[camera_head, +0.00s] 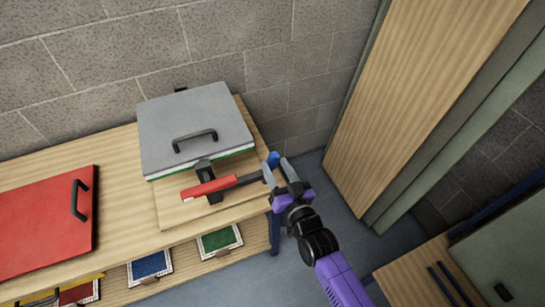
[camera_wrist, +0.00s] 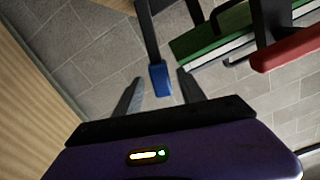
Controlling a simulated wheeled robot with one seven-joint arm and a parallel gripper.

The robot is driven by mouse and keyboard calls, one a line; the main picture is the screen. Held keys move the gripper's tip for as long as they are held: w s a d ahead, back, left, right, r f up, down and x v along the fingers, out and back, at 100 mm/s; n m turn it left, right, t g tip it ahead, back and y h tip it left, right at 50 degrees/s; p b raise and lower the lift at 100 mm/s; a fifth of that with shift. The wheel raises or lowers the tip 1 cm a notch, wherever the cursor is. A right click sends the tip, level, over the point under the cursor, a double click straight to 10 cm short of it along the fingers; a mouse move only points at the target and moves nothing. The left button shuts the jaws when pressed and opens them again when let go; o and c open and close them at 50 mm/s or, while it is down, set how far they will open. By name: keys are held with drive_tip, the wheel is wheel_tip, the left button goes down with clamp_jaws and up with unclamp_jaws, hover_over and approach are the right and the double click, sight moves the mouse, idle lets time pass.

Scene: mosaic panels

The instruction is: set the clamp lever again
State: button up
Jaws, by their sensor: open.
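The clamp stands at the right end of the wooden bench, with a dark post (camera_head: 204,168) and a red bar (camera_head: 210,187). Its dark lever arm (camera_head: 247,179) reaches right toward my gripper and has a blue tip (camera_head: 273,159). In the wrist view the lever arm (camera_wrist: 147,28) comes down from the top and its blue tip (camera_wrist: 159,80) shows between my two fingers. My gripper (camera_head: 279,168) is open at the bench's right end, and it also shows in the wrist view (camera_wrist: 160,76). I cannot tell whether either finger touches the tip.
A grey panel (camera_head: 195,120) with a black handle lies behind the clamp on green and white layers. A red panel (camera_head: 45,225) lies at the left. Coloured tiles sit on the shelf below. A tall wooden panel (camera_head: 410,90) stands at the right. Floor between is clear.

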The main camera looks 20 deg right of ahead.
sight(274, 165)
drive_tip(key=shift+w, duration=1.6)
clamp_jaws()
